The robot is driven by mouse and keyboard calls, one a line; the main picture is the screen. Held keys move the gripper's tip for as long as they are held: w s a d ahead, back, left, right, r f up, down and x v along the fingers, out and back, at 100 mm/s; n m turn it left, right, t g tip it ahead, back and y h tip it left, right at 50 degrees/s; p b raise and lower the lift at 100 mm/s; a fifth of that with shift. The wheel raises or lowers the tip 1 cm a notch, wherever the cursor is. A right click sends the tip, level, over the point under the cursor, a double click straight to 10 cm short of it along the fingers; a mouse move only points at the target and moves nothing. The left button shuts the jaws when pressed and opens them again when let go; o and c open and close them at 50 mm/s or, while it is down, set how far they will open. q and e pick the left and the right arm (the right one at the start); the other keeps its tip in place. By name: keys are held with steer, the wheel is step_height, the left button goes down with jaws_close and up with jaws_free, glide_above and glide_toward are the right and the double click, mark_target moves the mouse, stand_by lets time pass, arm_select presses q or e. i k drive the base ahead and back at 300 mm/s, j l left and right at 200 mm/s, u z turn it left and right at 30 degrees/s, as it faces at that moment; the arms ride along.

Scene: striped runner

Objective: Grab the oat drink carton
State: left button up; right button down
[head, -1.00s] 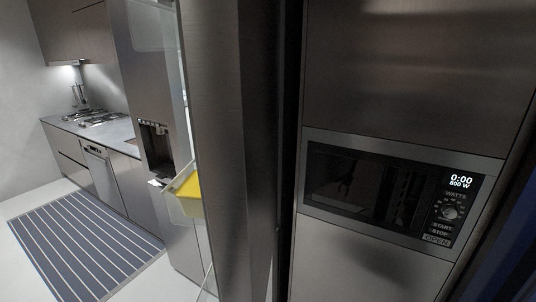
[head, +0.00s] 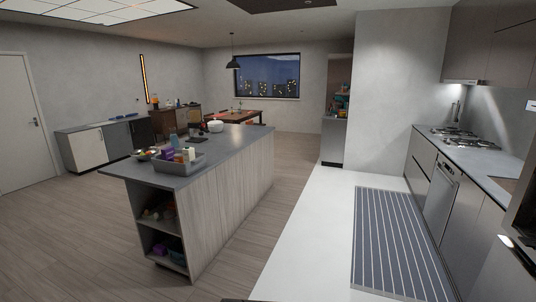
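No carton that I can tell as the oat drink shows in the head view. A grey tray (head: 168,168) on the near end of the kitchen island (head: 223,166) holds several small items, among them a purple one and a white upright one, too small to identify. Neither of my grippers is in view.
The striped runner (head: 392,243) lies on the pale floor between the island and the counter with the hob (head: 455,140) at the right. A white bowl (head: 215,126) stands on the island. Open shelves (head: 160,224) are in its near end. Wooden floor (head: 70,225) is clear at left.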

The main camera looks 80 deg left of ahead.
mark_target(189, 155)
steer(key=k+j, duration=0.2)
steer(key=j, duration=0.2)
steer(key=k+j, duration=0.15)
steer(key=j, duration=0.25)
steer(key=k+j, duration=0.2)
steer(key=j, duration=0.15)
steer(key=k+j, duration=0.2)
steer(key=j, duration=0.2)
steer(key=k+j, duration=0.2)
steer(key=j, duration=0.2)
steer(key=u, duration=3)
steer(key=i+l+u, duration=0.1)
steer(key=u, duration=0.6)
steer(key=i+l, duration=0.05)
